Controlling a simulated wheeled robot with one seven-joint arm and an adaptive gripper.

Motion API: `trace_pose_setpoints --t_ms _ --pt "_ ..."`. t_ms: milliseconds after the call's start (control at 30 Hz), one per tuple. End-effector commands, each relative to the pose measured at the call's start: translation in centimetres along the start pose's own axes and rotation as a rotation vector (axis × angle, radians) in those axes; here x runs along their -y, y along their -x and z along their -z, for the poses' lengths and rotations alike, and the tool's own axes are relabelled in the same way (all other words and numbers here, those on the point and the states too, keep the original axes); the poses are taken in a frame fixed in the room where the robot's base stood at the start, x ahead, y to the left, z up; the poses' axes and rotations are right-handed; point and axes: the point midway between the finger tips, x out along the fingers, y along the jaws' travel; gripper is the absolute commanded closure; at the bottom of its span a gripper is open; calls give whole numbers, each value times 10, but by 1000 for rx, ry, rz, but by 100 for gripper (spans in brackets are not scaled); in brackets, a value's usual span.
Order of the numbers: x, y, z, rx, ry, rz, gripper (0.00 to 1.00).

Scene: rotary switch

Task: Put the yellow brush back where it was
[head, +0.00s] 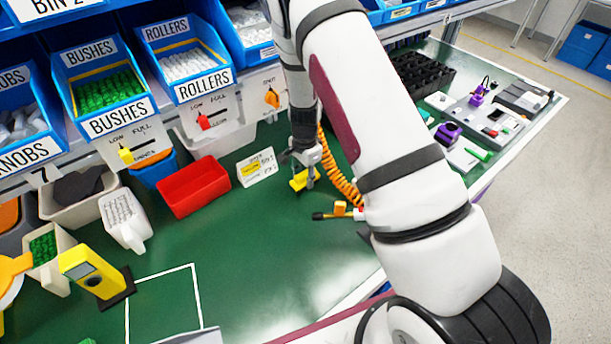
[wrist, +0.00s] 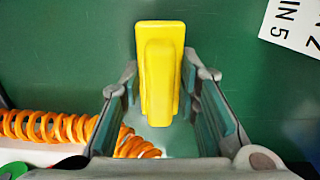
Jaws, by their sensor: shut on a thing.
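The yellow brush (wrist: 160,70) is between the two fingers of my gripper (wrist: 165,110) in the wrist view, over the green bench top. In the head view my gripper (head: 307,172) points down at the middle of the bench, and the brush (head: 298,181) shows at its fingertips. The gripper is shut on the brush. I cannot tell whether the brush touches the bench. Its underside is hidden.
A white label card (head: 257,167) and a red bin (head: 193,187) stand left of the gripper. An orange coiled hose (head: 340,175) hangs close on the right, above a black-tipped tool (head: 338,211). The green bench (head: 255,260) is clear in front.

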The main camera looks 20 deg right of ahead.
Motion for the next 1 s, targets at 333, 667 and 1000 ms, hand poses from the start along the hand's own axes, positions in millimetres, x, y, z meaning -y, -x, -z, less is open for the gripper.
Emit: trace_pose_setpoints --t_ms 333,667,1000 --pt "0 -3 0 0 0 0 57" --pt "0 -2 0 0 0 0 51" --pt "2 42 0 -2 1 4 51"
